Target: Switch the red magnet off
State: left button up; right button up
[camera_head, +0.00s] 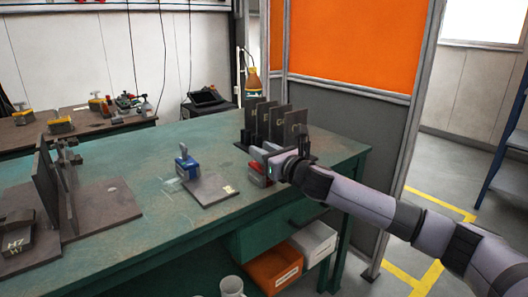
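The red magnet (258,180) sits on the green table (150,160) near its right end. It is partly hidden by my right gripper (264,158), whose arm comes in from the right. The gripper is at the magnet's top, pointing left. Its fingers blend with the magnet there, so I cannot tell whether they are open, shut or touching it. The magnet's switch is not clearly visible. My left gripper is not in view.
A blue magnet (187,168) stands beside a flat steel plate (212,190). Several upright dark plates (262,120) stand in a rack behind my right gripper. Dark welded plates (105,205) and a block marked H7 (15,243) are at the left. An orange screen (350,40) stands behind.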

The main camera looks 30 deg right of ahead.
jog(key=shift+c, duration=1)
grip_shut()
